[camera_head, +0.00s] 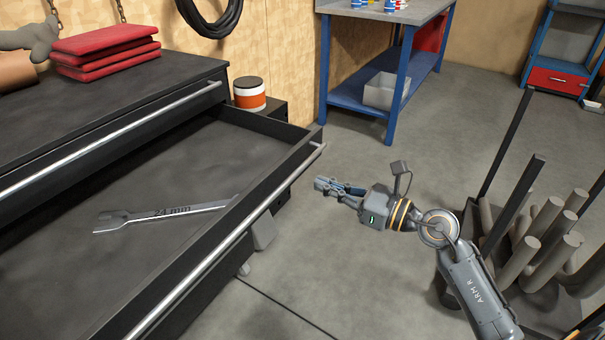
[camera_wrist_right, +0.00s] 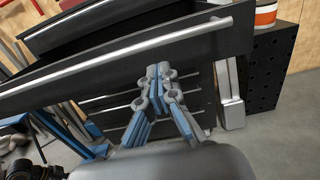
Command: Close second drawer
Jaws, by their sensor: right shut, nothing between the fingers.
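The second drawer (camera_head: 262,217) of the black cabinet stands pulled out below the closed top drawer (camera_head: 120,131). A 24 mm wrench (camera_head: 165,213) lies inside it. A long silver handle bar runs along its front edge. My right gripper (camera_head: 322,186) is to the right of the drawer's far front corner, shut and empty. In the right wrist view, the gripper fingertips (camera_wrist_right: 160,72) meet in front of the cabinet, just below the open drawer's handle (camera_wrist_right: 130,56). I cannot tell whether they touch the drawer. My left gripper is not in view.
Red folded pads (camera_head: 105,48) lie on the cabinet top. An orange and white can (camera_head: 249,93) stands behind the drawer. A blue workbench (camera_head: 385,100) is at the back. A rack of grey cylinders (camera_head: 540,240) stands right of my right arm. Floor between is clear.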

